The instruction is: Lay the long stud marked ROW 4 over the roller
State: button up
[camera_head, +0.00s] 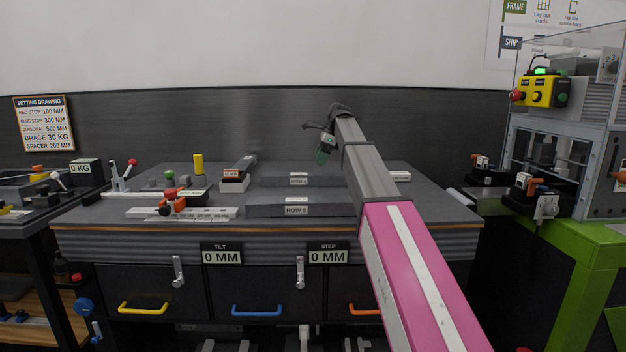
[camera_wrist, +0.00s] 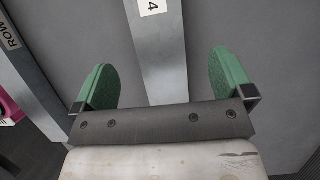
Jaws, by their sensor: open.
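In the wrist view, a long grey stud (camera_wrist: 160,32) with a white label ending in "4" runs up the picture between the fingers of my gripper (camera_wrist: 163,72). Its lower end is hidden behind the gripper. The two green fingers are apart, one on each side of the stud, with gaps and no visible contact. In the head view my gripper (camera_head: 323,150) hangs over the back of the bench, partly hidden by my arm. A grey stud with a small, hard-to-read label (camera_head: 299,182) lies below and left of it. I cannot clearly identify the roller.
A ROW 5 stud (camera_head: 310,210) lies near the front of the grey bench (camera_head: 270,194). A yellow upright cylinder (camera_head: 198,164), a block with an orange label (camera_head: 233,184) and a white scale bar (camera_head: 150,213) stand or lie on the left. A green-framed machine (camera_head: 593,237) stands right.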

aim_at(314, 174)
jog(key=x, duration=0.8)
jog(key=shift+s, duration=0.15)
jog(key=c, duration=1.2)
